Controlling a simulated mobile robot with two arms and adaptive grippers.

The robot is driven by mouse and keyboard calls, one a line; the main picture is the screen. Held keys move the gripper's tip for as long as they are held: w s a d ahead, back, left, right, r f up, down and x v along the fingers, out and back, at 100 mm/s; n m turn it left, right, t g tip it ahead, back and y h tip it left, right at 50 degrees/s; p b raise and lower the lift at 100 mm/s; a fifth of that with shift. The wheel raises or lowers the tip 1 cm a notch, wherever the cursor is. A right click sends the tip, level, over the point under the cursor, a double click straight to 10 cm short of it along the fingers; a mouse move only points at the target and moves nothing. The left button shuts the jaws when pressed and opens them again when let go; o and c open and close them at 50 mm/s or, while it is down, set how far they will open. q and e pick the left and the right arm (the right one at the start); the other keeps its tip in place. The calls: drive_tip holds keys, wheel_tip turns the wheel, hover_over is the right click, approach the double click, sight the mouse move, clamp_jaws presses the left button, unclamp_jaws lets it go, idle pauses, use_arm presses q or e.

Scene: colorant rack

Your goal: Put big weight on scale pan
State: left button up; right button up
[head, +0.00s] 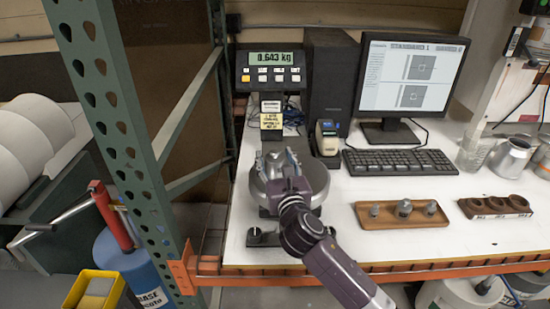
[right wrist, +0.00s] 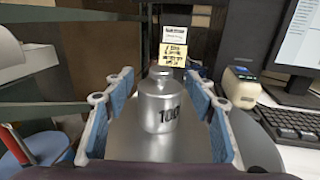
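A silver weight (right wrist: 162,108) marked "100" stands upright on the metal scale pan (right wrist: 125,150) in the right wrist view. In the head view the weight (head: 271,168) shows on the round pan (head: 312,172), partly hidden by my gripper. My right gripper (head: 276,165) is over the pan. Its blue-padded fingers (right wrist: 160,120) are spread on both sides of the weight, with gaps visible between pads and weight. The scale display (head: 275,58) reads about 0.643 kg. My left gripper is not in view.
A wooden tray (head: 400,222) with three small weights and a dark holder with round holes (head: 495,215) stand right of the scale. A keyboard (head: 400,162), monitor (head: 412,80) and label printer (head: 327,138) are behind. A green rack post (head: 115,110) rises at left.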

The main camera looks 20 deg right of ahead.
idle(0.3)
drive_tip(key=s+b, duration=0.1)
drive_tip(key=s, duration=1.1)
drive_tip(key=shift+a, duration=0.45)
